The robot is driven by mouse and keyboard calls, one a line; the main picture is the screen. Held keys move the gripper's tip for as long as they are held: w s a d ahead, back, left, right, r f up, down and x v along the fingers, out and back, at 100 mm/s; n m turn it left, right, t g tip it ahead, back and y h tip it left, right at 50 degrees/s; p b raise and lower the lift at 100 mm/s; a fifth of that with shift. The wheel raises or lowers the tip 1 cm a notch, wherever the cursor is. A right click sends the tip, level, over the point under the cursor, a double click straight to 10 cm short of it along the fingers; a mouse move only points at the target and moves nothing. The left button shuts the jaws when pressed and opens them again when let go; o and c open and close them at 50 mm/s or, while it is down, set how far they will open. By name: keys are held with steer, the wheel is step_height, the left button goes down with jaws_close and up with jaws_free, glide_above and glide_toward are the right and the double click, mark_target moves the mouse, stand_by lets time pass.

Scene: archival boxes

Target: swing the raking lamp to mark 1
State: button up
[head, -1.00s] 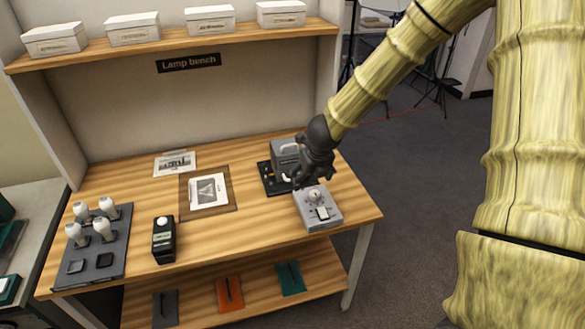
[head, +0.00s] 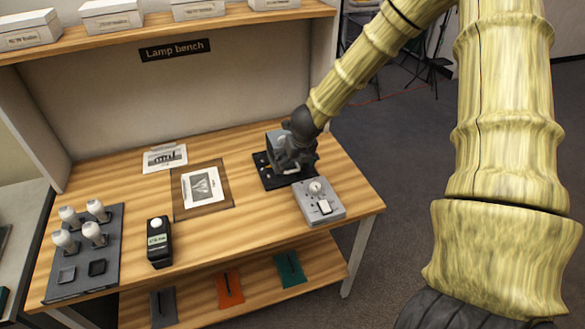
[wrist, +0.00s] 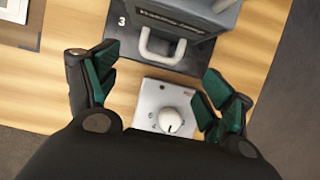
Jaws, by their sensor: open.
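The raking lamp is a grey body (wrist: 190,14) with a light U-shaped handle (wrist: 163,54). It stands on a black base plate (wrist: 118,50) that bears a white "3". In the head view, the base plate (head: 262,174) shows at the right of the bench, and my gripper hides much of the lamp (head: 273,138). My gripper (wrist: 158,68) is open, with green-padded fingers spread either side of the handle's near end in the wrist view. Nothing shows between the fingers as held. In the head view, my gripper (head: 300,165) hangs over the lamp's near side. Mark 1 cannot be made out.
A grey control box (head: 321,203) with a white knob (wrist: 171,120) sits just in front of the lamp. Prints (head: 203,187) lie left of it. A black meter (head: 158,242) and a tray of bulbs (head: 85,270) stand further left. Boxes line the shelf above.

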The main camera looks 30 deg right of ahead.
mark_target(292, 171)
steer(key=shift+x, duration=2.4)
steer(key=shift+s, duration=0.1)
steer(key=c, duration=1.6)
jaws_close()
